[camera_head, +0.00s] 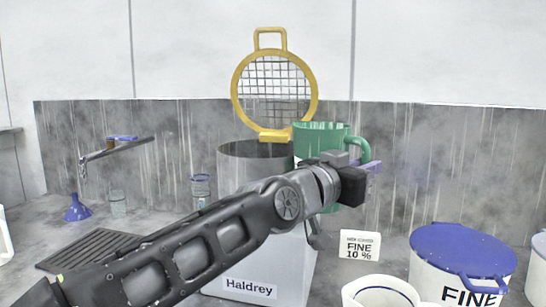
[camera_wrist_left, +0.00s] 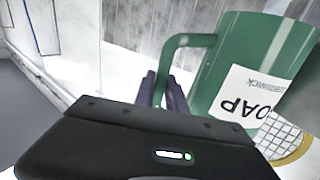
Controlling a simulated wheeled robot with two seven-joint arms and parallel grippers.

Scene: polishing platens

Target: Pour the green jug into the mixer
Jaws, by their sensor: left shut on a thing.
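The green jug (camera_head: 318,138) is up beside the right rim of the mixer in the head view, roughly upright. Its handle is on the right, and my left arm hides its lower part. My left gripper (camera_head: 367,172) is shut at the handle. In the left wrist view the jug (camera_wrist_left: 232,62) shows a white label partly reading "OAP", and the gripper fingers (camera_wrist_left: 163,92) are at the handle. The mixer (camera_head: 290,262) is a pale drum labelled "Haldrey", partly behind my arm. Its yellow mesh guard (camera_head: 236,85) stands raised. The jug's contents cannot be seen. My right gripper is not in view.
A blue-lidded white tub (camera_head: 462,250) marked "FINE" stands at right, near a "FINE 10 %" sign (camera_head: 359,246) and a white container (camera_head: 382,290). A blue funnel (camera_head: 77,209), clear vessels (camera_head: 200,190) and a tap (camera_head: 118,150) are at left, with a dark drain grate (camera_head: 92,250).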

